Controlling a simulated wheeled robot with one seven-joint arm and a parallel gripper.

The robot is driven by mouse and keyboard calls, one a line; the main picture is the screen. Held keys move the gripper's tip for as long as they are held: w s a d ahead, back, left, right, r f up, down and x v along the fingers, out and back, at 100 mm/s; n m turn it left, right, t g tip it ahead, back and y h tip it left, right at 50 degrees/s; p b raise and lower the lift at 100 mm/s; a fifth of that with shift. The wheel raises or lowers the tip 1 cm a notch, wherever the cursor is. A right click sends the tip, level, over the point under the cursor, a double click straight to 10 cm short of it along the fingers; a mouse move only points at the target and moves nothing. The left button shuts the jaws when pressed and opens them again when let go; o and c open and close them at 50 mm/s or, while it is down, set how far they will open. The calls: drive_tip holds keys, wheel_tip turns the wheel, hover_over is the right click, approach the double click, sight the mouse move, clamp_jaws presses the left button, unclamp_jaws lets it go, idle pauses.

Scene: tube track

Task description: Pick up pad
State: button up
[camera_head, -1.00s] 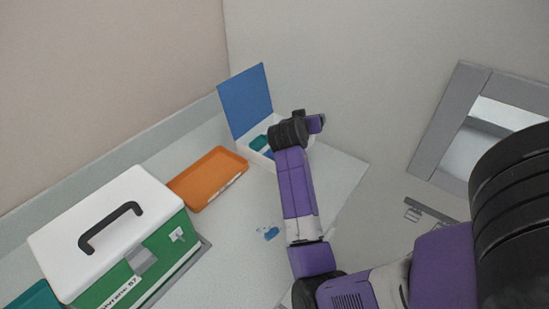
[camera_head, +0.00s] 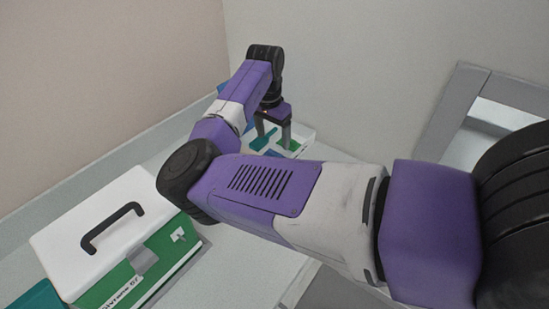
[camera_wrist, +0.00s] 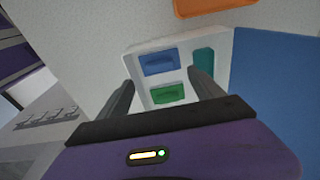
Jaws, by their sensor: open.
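A white box (camera_wrist: 219,50) holds a blue block (camera_wrist: 160,62), a green block (camera_wrist: 168,94) and an upright-looking teal piece (camera_wrist: 204,60), each in its own place. I cannot tell which of these is the pad. My gripper (camera_wrist: 162,78) is open, with the blue and green blocks showing between its fingers in the wrist view. In the head view my gripper (camera_head: 273,143) points down over the box (camera_head: 307,134). There the green block (camera_head: 293,146) and teal piece (camera_head: 263,138) show beside the fingers. The fingers appear empty.
The box's blue lid (camera_wrist: 275,85) stands open, mostly behind my arm in the head view. An orange tray (camera_wrist: 212,5) lies near the box. A green case with a white lid (camera_head: 75,225) stands at the left. Walls close in behind the table.

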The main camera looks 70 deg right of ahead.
sight(274, 152)
drive_tip(key=shift+d+f+p, duration=0.15)
drive_tip(key=shift+f+p, duration=0.35)
drive_tip(key=shift+f, duration=1.15)
drive_tip(key=shift+d+f+p, duration=0.15)
drive_tip(key=shift+f+p, duration=0.3)
drive_tip(key=shift+f, duration=1.2)
drive_tip(key=c, duration=1.4)
drive_tip(key=shift+c, duration=0.2)
drive_tip(key=shift+r, duration=0.1)
wheel_tip(274, 152, up, 20)
drive_tip(key=b, duration=0.3)
